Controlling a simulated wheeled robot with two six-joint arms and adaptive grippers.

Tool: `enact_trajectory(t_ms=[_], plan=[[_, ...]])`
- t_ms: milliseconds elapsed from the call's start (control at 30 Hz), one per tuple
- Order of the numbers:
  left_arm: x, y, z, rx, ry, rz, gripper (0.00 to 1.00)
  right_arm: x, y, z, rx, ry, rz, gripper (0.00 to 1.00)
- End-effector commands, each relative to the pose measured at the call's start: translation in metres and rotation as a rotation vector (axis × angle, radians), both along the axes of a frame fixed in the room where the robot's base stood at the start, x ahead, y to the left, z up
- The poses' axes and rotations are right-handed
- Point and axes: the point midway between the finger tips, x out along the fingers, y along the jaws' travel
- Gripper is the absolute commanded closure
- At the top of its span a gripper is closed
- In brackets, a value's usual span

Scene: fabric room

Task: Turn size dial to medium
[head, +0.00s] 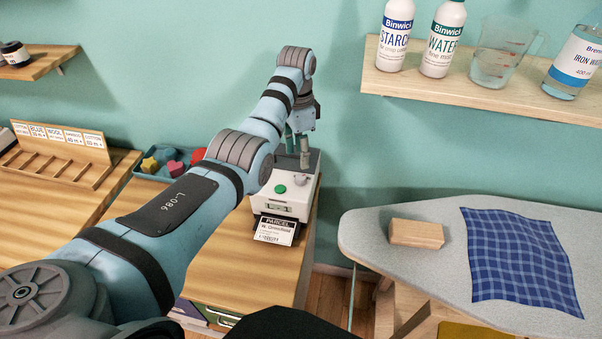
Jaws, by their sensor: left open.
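A white label printer (276,206) stands at the right end of the wooden counter. It has a round green button (280,189) on top and a small grey knob (300,180), which looks like the size dial. The dial's marks are too small to read, so its setting cannot be told. My left gripper (298,152) is open and empty, pointing down above the back of the printer, just behind the knob and seemingly apart from it. A printed parcel label (276,230) hangs at the printer's front. My right gripper is out of view.
A blue tray (140,172) with coloured pieces sits left of the printer, partly behind my left arm. A wooden card rack (60,157) is farther left. An ironing board (370,235) with a wooden block (416,233) and a blue checked cloth (520,258) stands right, across a gap.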

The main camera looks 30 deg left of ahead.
Motion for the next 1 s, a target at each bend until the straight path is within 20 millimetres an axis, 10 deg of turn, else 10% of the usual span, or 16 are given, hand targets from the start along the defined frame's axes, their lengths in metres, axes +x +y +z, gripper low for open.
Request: enact_trajectory(t_ms=[300, 600, 900, 1000], plan=[[-0.003, -0.002, -0.071, -0.001, 0.001, 0.001, 0.54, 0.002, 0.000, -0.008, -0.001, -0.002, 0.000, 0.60], [-0.003, -0.003, -0.076, 0.000, -0.001, 0.001, 0.54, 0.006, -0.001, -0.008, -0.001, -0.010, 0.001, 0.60], [-0.003, -0.003, -0.076, -0.001, -0.001, 0.001, 1.00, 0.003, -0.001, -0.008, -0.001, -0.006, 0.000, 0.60], [-0.003, -0.003, -0.076, -0.001, -0.001, 0.002, 1.00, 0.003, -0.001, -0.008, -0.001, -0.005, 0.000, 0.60]])
